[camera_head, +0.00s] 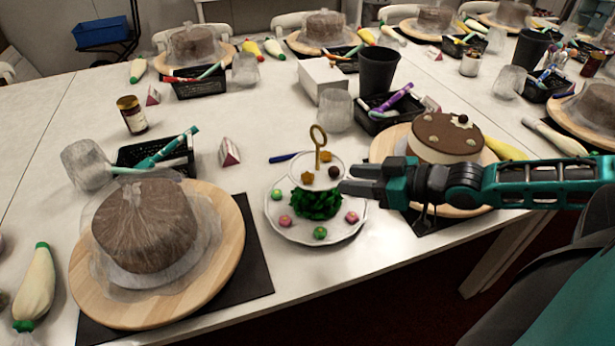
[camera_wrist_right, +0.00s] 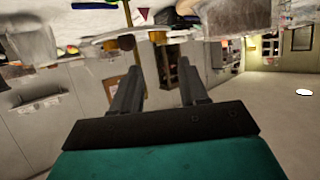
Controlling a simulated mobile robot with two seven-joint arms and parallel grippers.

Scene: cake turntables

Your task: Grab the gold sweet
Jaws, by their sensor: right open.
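A small two-tier sweet stand stands near the table's front edge, with a ring-topped gold handle (camera_head: 318,142). On its clear upper plate lie a gold sweet (camera_head: 307,178), another gold-brown one (camera_head: 325,156) by the handle, and a dark sweet (camera_head: 334,172). My right gripper (camera_head: 352,180) is open and empty just right of the upper plate. In the right wrist view, which looks upside down, its fingers (camera_wrist_right: 158,66) are apart. Small gold-brown sweets (camera_wrist_right: 157,37) show beyond their tips. My left gripper is not in view.
The lower white plate (camera_head: 290,231) holds green and pink sweets around a green leafy centre. A chocolate-topped cake (camera_head: 446,137) on a wooden board stands behind my right gripper. A wrapped brown cake (camera_head: 143,222) is at left. A dark cup (camera_head: 378,72) stands behind.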

